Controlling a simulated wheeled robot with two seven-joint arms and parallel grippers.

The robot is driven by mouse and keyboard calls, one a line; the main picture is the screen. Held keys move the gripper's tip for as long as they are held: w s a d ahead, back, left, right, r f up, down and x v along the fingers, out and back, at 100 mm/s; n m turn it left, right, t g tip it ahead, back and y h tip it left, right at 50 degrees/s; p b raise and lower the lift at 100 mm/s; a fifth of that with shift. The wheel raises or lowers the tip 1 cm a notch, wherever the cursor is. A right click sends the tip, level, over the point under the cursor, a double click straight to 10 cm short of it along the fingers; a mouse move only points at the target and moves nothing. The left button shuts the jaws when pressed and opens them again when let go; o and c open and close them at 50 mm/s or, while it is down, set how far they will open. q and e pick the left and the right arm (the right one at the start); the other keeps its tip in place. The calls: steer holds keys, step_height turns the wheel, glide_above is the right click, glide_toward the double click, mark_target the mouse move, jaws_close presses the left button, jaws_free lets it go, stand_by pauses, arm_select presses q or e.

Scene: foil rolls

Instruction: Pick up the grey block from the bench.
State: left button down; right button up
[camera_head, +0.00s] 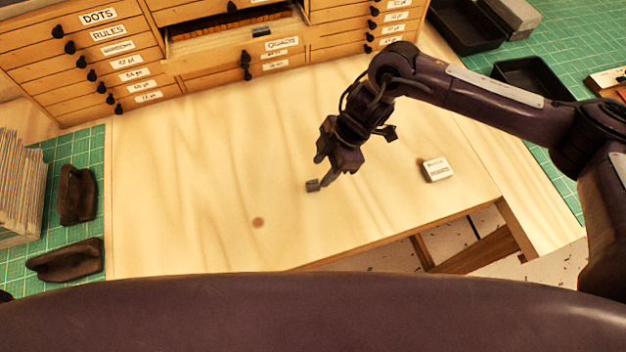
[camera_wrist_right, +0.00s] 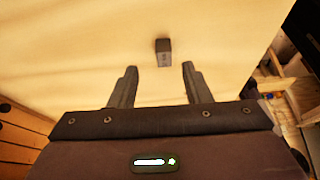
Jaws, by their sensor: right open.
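The small grey block (camera_head: 312,186) sits on the pale wooden bench (camera_head: 190,190), near the middle of the head view. It also shows in the right wrist view (camera_wrist_right: 163,52), just beyond the fingertips and closer to the finger on the right of that picture. My right gripper (camera_head: 324,170) is open and empty, its fingers pointing at the bench close by the block. In the right wrist view the gripper (camera_wrist_right: 158,68) shows both fingers apart with bare bench between them. My left gripper is not in view.
A white labelled box (camera_head: 436,170) lies on the bench to the right. A drawer cabinet (camera_head: 90,60) stands along the back, with one drawer (camera_head: 235,45) pulled out. Two dark objects (camera_head: 76,194) lie on the green mat at left. The bench's left half is clear.

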mark_target(314, 183)
steer(key=p+x, duration=0.1)
steer(key=x, duration=0.2)
steer(key=p+x, duration=0.1)
steer(key=shift+s+a+f+p, duration=0.15)
steer(key=shift+s+f+p, duration=0.05)
steer(key=shift+s+p, duration=0.1)
steer(key=shift+a+f, duration=0.15)
steer(key=shift+f, duration=0.2)
steer(key=shift+c, duration=0.4)
jaws_close()
